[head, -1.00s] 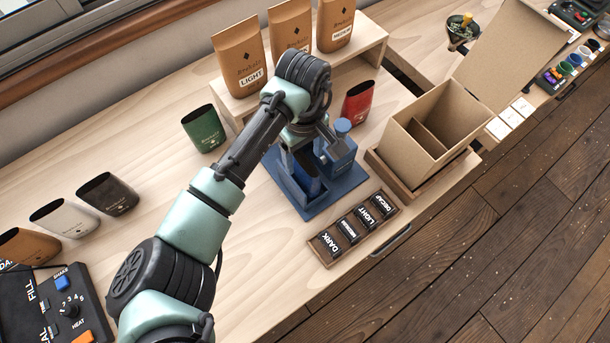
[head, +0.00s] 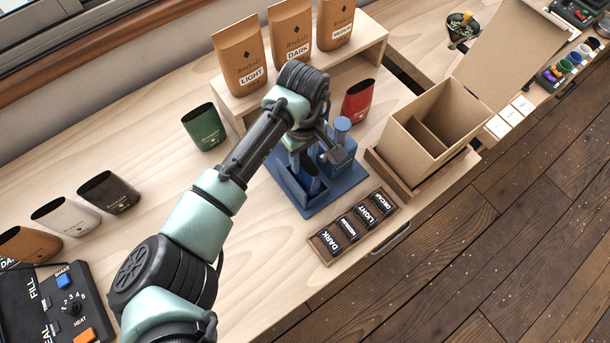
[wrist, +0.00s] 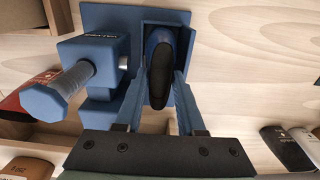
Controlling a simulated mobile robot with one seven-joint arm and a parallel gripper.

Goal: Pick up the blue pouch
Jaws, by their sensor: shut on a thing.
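The blue pouch (wrist: 161,62) stands in the slot of a blue holder (wrist: 106,18) in the wrist view, its dark opening facing the camera. My gripper (wrist: 164,78) has a finger on each side of the pouch and is shut on it. The pouch's lower part is hidden in the slot. In the head view the holder (head: 352,176) stands on the table under my wrist, and my arm largely hides the pouch and fingers there.
A blue press handle (wrist: 58,92) rises close beside my gripper. A red pouch (head: 358,101) and green pouch (head: 204,128) stand behind the holder. A label tray (head: 328,256) lies in front, and an open cardboard box (head: 440,160) stands right.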

